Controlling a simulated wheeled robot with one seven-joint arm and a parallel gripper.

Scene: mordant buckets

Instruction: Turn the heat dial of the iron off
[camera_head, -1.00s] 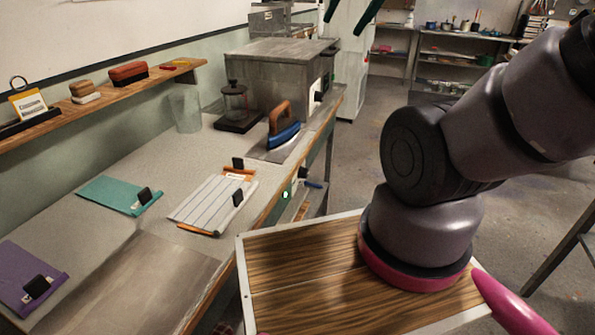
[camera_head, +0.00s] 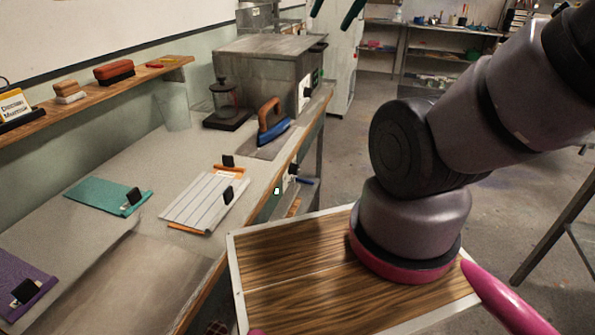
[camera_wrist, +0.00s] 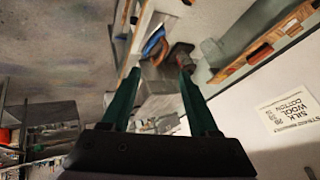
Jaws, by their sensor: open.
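The iron (camera_head: 274,134) has a blue body and a brown handle. It rests on a grey plate near the bench's front edge in the head view, and shows upside down between my fingers in the wrist view (camera_wrist: 154,44). Its heat dial is too small to make out. My gripper (camera_wrist: 158,70) has two green fingers, spread apart with nothing between them. In the head view only its green fingers (camera_head: 336,10) show at the top edge, high up and apart from the iron.
A grey metal box (camera_head: 262,70) stands behind the iron, with a glass jar (camera_head: 224,98) on a dark base beside it. A striped board (camera_head: 203,200) and a teal folder (camera_head: 103,196) lie on the bench (camera_head: 150,160). A wall shelf (camera_head: 95,100) runs above; open floor lies right.

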